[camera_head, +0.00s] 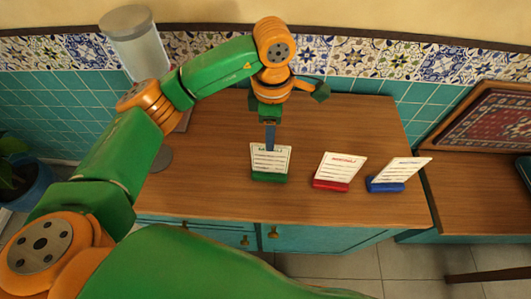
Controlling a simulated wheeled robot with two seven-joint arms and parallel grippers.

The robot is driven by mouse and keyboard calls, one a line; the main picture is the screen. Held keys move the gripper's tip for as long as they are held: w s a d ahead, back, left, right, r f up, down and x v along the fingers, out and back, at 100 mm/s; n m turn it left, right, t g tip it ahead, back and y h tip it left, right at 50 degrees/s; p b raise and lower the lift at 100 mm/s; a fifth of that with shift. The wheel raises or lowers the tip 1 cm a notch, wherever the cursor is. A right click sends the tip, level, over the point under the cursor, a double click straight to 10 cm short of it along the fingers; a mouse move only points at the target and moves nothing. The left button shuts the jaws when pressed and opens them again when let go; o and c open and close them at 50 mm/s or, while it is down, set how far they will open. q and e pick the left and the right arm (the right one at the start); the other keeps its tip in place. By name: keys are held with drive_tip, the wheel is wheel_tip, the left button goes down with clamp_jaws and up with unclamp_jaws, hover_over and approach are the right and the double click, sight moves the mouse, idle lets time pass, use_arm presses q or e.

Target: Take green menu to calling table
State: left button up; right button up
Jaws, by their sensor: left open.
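The green menu (269,176), a white card in a green base, stands upright on the wooden top of a teal cabinet (215,200). My left gripper (270,138) is right behind and above the card, pointing down, and its finger overlaps the card's top edge in the picture. It is open; I cannot tell whether it touches the card. A red menu (339,171) and a blue menu (398,175) stand in a row to the right of the green one. My right gripper is not in view. No calling table can be made out for certain.
A tall pale cylinder (134,42) stands at the back left, partly behind my arm. A potted plant (18,180) is at the left edge. A wooden bench with a patterned cushioned back (492,115) is at the right. The cabinet top behind the menus is clear.

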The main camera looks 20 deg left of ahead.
use_arm(q)
wheel_tip(320, 180, down, 2)
drive_tip(key=shift+f+b, duration=0.1)
drive_tip(key=shift+b, duration=0.45)
drive_tip(key=shift+s+d, duration=0.15)
drive_tip(key=shift+s, duration=0.05)
drive_tip(key=shift+f+p, duration=0.3)
drive_tip(key=shift+p, duration=0.15)
drive_tip(key=p, duration=0.3)
hover_over(270, 171)
wheel_tip(270, 171, down, 6)
drive_tip(key=shift+w+r, duration=0.1)
drive_tip(key=shift+w, duration=0.05)
drive_tip(key=shift+f+b, duration=0.2)
drive_tip(key=shift+b, duration=0.1)
clamp_jaws()
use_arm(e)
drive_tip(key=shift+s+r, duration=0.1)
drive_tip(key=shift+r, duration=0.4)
